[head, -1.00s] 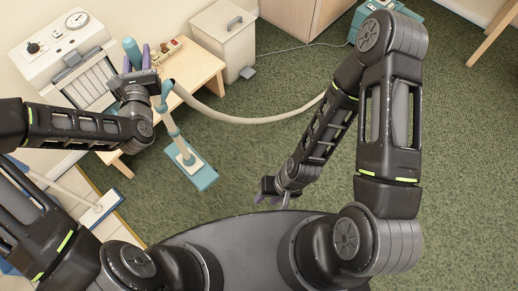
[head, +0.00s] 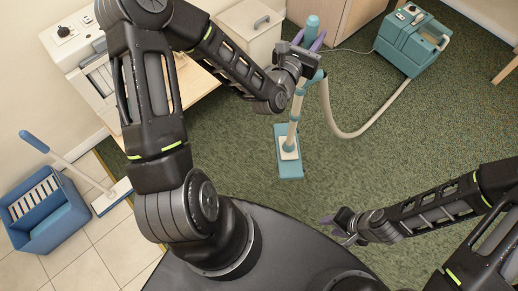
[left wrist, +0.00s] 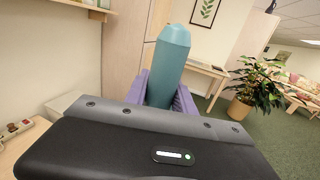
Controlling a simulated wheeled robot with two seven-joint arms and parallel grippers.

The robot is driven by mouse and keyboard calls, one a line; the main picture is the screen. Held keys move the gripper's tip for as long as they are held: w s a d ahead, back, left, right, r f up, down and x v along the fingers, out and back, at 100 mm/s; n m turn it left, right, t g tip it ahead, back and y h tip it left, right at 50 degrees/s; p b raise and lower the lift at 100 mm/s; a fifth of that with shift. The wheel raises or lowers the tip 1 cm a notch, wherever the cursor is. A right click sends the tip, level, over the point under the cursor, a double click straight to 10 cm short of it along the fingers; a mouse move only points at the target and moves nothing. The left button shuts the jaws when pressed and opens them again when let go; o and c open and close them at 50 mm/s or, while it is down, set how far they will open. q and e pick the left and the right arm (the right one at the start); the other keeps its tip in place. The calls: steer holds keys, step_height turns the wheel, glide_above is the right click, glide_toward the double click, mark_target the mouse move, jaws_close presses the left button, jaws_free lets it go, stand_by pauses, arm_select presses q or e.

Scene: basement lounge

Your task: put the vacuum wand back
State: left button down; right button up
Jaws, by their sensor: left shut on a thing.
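The vacuum wand has a teal grip at the top (head: 312,27), a pale tube (head: 295,108) and a flat teal floor head (head: 289,165) low over or on the green carpet; I cannot tell if it touches. My left gripper (head: 311,47) is shut on the wand near its top, and the wand stands roughly upright. The left wrist view shows the teal grip (left wrist: 168,62) between the purple fingers. A beige hose (head: 345,133) runs from the wand to the teal vacuum body (head: 408,50) at the upper right. My right gripper (head: 340,230) is open and empty, low over the carpet.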

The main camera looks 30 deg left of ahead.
arm_select(q)
steer(key=shift+w+d+r, duration=0.1)
steer(key=shift+w+d, duration=0.1)
steer(key=shift+d, duration=0.25)
arm_select(e)
steer(key=shift+d, duration=0.2)
